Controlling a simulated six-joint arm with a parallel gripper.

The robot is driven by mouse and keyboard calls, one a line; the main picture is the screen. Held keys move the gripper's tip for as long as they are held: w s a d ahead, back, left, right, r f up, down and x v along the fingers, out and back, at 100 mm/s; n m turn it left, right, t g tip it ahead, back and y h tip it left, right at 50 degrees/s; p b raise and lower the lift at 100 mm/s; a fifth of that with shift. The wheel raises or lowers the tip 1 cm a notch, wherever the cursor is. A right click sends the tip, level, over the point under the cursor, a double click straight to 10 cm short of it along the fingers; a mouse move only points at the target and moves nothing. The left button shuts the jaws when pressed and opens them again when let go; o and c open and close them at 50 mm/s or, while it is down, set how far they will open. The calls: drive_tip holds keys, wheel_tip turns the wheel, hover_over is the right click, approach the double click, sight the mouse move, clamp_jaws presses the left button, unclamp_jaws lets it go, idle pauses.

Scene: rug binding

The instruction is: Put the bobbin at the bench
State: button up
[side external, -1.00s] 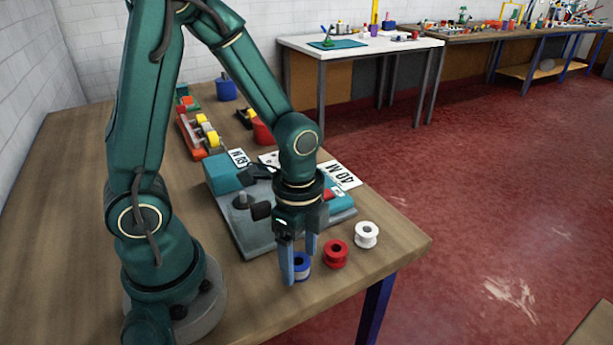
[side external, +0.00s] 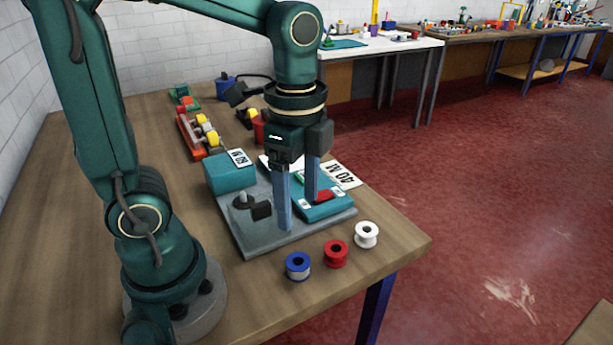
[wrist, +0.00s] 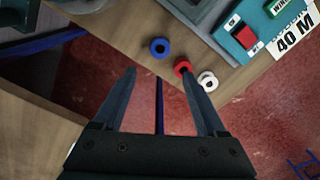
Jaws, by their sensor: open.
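Three bobbins stand in a row near the front corner of the wooden table: a blue one (side external: 298,272), a red one (side external: 336,259) and a white one (side external: 367,240). In the wrist view the blue (wrist: 153,51), red (wrist: 177,67) and white (wrist: 204,86) bobbins lie around the fingertips' far end. My gripper (side external: 298,214) is open and empty, pointing down. In the side view it is raised, apart from the bobbins, and its fingers overlap the machine. In the wrist view my gripper (wrist: 159,71) has nothing between its fingers.
A grey and teal machine (side external: 248,228) with a red switch (side external: 324,195) sits behind the bobbins. A "40 M" card (side external: 342,174) lies beside it. The table edge is close to the bobbins. A white-topped table (side external: 380,47) stands farther back.

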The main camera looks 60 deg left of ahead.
drive_tip(key=s+n+t, duration=0.1)
drive_tip(key=n+t, duration=0.1)
drive_tip(key=n, duration=0.2)
drive_tip(key=s+r+n+t, duration=0.1)
drive_tip(key=n, duration=0.3)
drive_tip(key=s+r+n+t, duration=0.1)
drive_tip(key=n+t, duration=0.1)
drive_tip(key=n, duration=0.2)
drive_tip(key=shift+s+t, duration=0.2)
drive_tip(key=shift+t, duration=0.1)
